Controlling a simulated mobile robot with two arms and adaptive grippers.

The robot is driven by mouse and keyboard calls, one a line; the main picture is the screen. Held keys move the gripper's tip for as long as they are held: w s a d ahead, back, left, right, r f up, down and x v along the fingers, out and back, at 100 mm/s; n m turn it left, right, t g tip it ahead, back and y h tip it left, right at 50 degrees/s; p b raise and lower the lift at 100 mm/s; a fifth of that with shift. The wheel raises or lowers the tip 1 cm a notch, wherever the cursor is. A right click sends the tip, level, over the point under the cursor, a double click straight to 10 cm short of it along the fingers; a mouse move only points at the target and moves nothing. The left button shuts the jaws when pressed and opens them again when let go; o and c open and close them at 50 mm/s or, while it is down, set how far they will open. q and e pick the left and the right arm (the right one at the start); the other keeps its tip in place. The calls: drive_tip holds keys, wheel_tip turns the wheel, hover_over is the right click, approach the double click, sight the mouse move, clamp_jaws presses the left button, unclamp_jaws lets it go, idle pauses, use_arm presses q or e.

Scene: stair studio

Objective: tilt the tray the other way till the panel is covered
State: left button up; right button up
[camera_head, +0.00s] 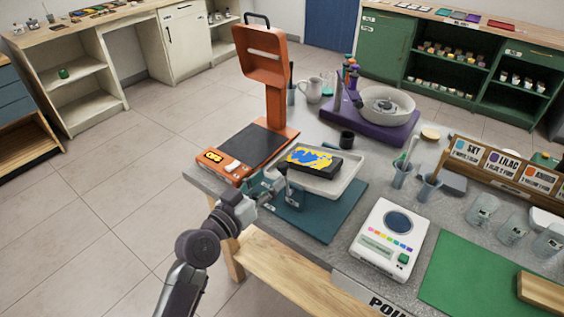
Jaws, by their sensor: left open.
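The pale tray (345,181) is on a teal stand (327,222) near the table's left edge. The panel (313,157) lies in the tray; it has dark sides, and its top shows yellow and blue patches. Whether bare surface remains among the patches is too small to tell. My left gripper (272,190) is open at the tray's near left side, by the stand; whether its fingers touch anything is unclear. My right gripper is not in view.
An orange stand (275,107) with a dark plate rises behind the tray. A purple wheel unit (372,125) with a pale bowl stands at the back. A white device (390,240) is to the right. Cups (428,188) and a labelled rack (505,168) stand farther right.

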sight(279, 170)
use_arm(q)
drive_tip(key=x, duration=0.6)
drive_tip(key=shift+w+d+p, duration=0.15)
drive_tip(key=shift+p, duration=0.15)
clamp_jaws()
